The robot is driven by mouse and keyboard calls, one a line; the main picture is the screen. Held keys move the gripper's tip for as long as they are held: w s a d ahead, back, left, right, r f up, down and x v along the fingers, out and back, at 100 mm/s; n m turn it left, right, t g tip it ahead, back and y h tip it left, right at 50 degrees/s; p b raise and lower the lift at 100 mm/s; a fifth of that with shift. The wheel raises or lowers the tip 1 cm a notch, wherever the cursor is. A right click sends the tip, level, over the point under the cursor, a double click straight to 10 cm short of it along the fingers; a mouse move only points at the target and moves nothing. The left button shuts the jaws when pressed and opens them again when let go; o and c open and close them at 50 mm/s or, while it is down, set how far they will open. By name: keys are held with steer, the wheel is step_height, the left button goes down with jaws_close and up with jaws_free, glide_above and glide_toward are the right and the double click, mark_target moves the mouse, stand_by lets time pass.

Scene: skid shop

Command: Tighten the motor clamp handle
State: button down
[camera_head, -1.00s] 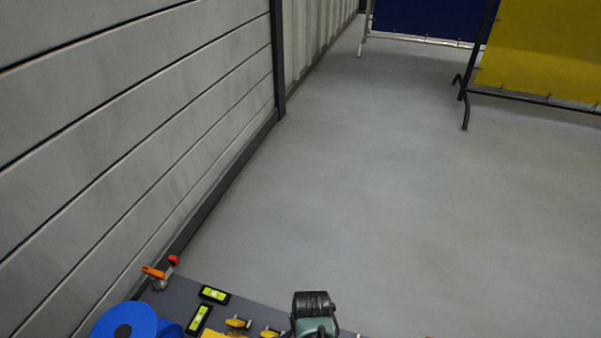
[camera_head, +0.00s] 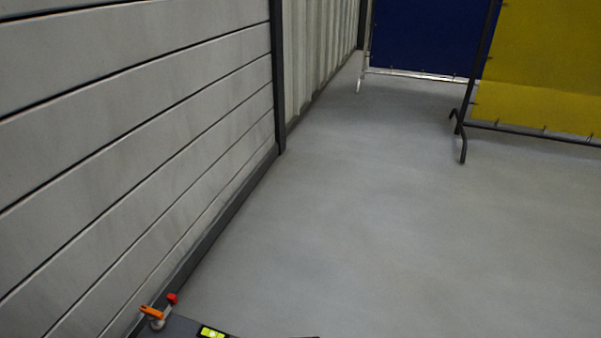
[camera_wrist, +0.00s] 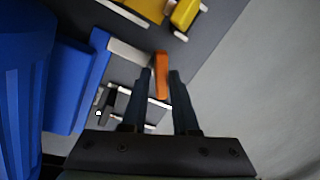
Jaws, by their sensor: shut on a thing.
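An orange handle (camera_wrist: 162,62), which I take to be the motor clamp handle, shows in the wrist view beside the blue body. My gripper (camera_wrist: 160,75) has its two dark fingers on either side of this handle and is shut on it. The large blue ribbed body (camera_wrist: 22,95), likely the motor, stands at the left. In the head view, another orange lever (camera_head: 151,312) with a red knob (camera_head: 172,298) sits at the skid's corner, with no gripper by it. My gripper is outside the head view.
Yellow parts (camera_wrist: 185,14) lie just past the handle on the grey skid plate (camera_wrist: 222,14). A yellow-green level (camera_head: 213,332) shows at the bottom of the head view. A slatted wall (camera_head: 130,130) runs along the left. Open floor (camera_head: 370,220) lies right.

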steer(key=shift+w+d+r+m, duration=0.25)
steer(key=shift+w+m, duration=0.15)
steer(key=shift+m, duration=0.3)
steer(key=shift+m+h, duration=0.3)
steer(key=shift+m, duration=1.2)
steer(key=shift+d+m, duration=0.1)
steer(key=shift+m, duration=1.2)
steer(key=c, duration=0.7)
jaws_free()
steer(key=shift+c, duration=0.2)
steer(key=shift+o, duration=0.5)
steer(key=shift+s+f, duration=0.15)
